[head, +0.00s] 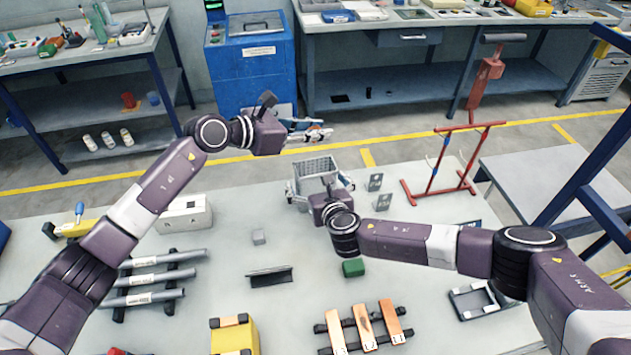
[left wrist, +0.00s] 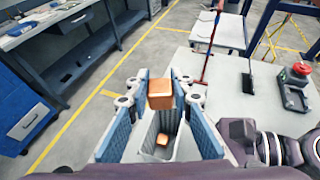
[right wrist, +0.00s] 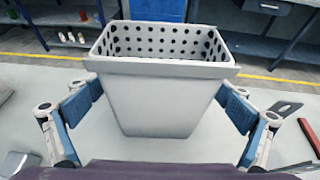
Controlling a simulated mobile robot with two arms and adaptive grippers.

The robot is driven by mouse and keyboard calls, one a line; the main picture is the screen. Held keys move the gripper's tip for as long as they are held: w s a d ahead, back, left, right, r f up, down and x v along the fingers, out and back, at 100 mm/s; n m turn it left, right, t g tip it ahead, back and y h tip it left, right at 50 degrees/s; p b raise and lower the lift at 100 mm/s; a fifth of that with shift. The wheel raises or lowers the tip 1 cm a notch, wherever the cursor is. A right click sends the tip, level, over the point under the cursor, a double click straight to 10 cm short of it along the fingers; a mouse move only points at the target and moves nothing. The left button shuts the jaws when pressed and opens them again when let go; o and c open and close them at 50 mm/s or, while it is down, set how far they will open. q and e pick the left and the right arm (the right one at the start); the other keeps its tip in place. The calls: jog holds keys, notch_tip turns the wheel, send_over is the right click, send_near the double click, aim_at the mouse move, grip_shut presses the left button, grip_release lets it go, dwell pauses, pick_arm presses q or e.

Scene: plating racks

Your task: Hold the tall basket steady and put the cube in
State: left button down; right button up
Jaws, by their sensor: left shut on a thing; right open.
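The orange-copper cube (head: 314,128) is pinched in my left gripper (head: 310,134), up beyond the far side of the basket in the head view. The cube shows between the fingers in the left wrist view (left wrist: 160,94). Below it, a smaller copper-coloured shape (left wrist: 162,140) shows inside pale walls; I cannot tell what it is. The tall grey basket (head: 316,164), with a perforated upper interior, stands upright and open-topped on the table. My right gripper (right wrist: 158,95) is open, its fingers on either side of the basket (right wrist: 160,100); gaps show beside the lower walls. Contact near the rim is unclear.
Two small grey marked plates (head: 375,182) and a red stand (head: 440,165) are right of the basket. A green block (head: 353,267), dark channel piece (head: 270,276) and small grey block (head: 258,237) lie nearer.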

jog(key=c, duration=1.4)
